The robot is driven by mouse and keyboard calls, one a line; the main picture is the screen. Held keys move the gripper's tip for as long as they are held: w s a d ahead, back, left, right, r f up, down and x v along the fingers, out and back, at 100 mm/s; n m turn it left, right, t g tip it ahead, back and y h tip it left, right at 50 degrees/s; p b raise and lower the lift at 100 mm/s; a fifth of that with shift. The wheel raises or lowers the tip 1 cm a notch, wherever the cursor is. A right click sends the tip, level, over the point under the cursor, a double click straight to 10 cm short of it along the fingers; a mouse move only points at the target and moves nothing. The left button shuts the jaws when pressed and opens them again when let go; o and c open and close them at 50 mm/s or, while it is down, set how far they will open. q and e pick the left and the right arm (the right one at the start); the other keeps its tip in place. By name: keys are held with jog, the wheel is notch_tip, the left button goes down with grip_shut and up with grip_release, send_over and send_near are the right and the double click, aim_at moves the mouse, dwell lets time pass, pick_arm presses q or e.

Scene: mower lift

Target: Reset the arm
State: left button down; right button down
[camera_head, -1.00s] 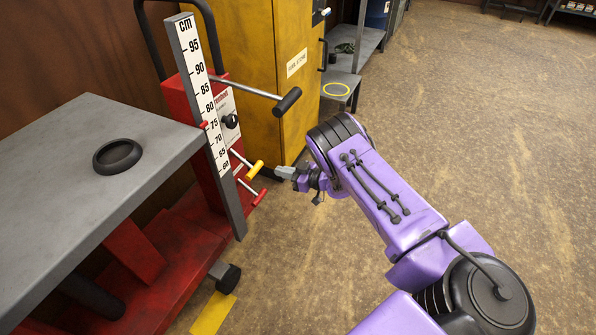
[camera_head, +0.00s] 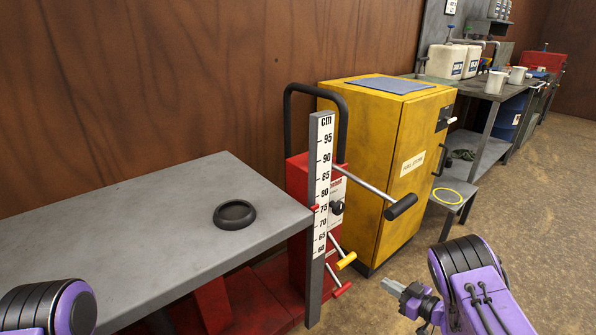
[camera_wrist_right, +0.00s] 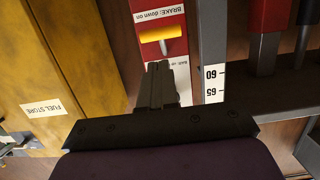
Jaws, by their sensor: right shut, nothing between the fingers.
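My right gripper (camera_head: 394,288) is at the lower right of the head view, shut and empty, in front of the yellow cabinet and to the right of the red lift. In the right wrist view its closed fingers (camera_wrist_right: 160,72) point toward the lift's yellow handle (camera_wrist_right: 160,34), apart from it as far as I can tell. The yellow handle (camera_head: 346,261) sits low on the lift beside the cm scale (camera_head: 322,190). A black-gripped lever (camera_head: 400,207) juts out above it. Part of my left arm shows at the lower left; its gripper is out of view.
The grey lift table (camera_head: 130,235) bears a black round dish (camera_head: 234,214). The yellow fuel cabinet (camera_head: 385,150) stands behind. The brown floor (camera_head: 560,200) at right is clear.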

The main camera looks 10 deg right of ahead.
jog(key=s+d+f+m+g+h, duration=0.2)
jog(key=s+f+m+h, duration=0.65)
jog(key=s, duration=0.25)
jog(key=s+a+f+m+g+h, duration=0.15)
jog(key=s+a+g, duration=0.25)
jog(key=s, duration=0.8)
jog(key=s+a+m+g+h, duration=0.1)
jog(key=s+a+m+g, duration=0.25)
jog(key=s, duration=0.75)
notch_tip(320, 180, up, 15)
jog(key=s+a+p, duration=0.1)
jog(key=a+p, duration=0.1)
jog(key=p, duration=1.2)
jog(key=shift+n+g, duration=0.45)
